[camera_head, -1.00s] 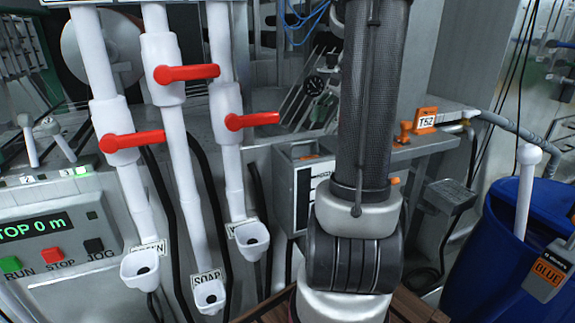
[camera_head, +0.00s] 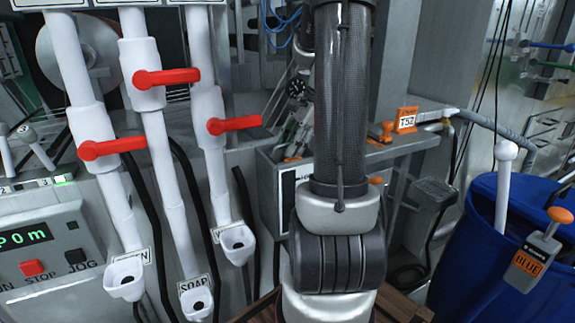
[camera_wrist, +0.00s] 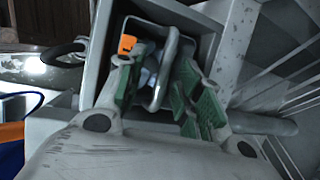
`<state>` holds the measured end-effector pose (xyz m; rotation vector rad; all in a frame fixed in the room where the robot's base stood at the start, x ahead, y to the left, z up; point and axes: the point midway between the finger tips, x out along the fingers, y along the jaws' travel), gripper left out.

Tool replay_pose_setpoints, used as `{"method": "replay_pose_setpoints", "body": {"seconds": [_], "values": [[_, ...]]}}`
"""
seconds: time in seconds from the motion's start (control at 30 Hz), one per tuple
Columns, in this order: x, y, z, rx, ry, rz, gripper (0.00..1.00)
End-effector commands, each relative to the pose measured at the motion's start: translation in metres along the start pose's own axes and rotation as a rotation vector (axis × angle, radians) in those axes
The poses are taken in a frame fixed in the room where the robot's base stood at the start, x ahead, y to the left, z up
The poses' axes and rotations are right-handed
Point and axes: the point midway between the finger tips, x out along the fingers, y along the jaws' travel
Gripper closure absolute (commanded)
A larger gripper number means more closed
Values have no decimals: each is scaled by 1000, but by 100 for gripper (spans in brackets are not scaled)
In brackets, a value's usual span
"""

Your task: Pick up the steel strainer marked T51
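My gripper (camera_wrist: 163,72) shows in the wrist view with its green-padded fingers apart. They reach into a grey open-topped box (camera_wrist: 205,25). A bent steel loop (camera_wrist: 168,50) stands between the fingers, with a visible gap on at least the right side. An orange piece (camera_wrist: 127,44) lies beside the left finger. I cannot read T51 anywhere, so I cannot tell for sure that the loop belongs to that strainer. In the head view the grey box (camera_head: 266,190) stands behind my arm, which hides my gripper and most of the box's inside.
An orange T52 tag (camera_head: 405,120) stands on a grey ledge right of my arm. White pipes with red valve handles (camera_head: 168,76) and a control panel (camera_head: 40,245) are at the left.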

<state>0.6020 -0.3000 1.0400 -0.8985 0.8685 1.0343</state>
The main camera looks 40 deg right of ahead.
Motion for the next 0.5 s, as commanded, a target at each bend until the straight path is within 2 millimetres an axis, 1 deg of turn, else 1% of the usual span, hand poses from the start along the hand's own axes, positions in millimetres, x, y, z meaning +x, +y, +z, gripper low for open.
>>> {"method": "replay_pose_setpoints", "body": {"seconds": [0.1,0.17,0.2,0.3,0.5], "values": [[0,0,0,0,0,0,64],[0,0,0,-1,0,0,75],[0,0,0,-1,0,0,82],[-1,0,0,-1,0,0,100],[-1,0,0,-1,1,-1,100]]}}
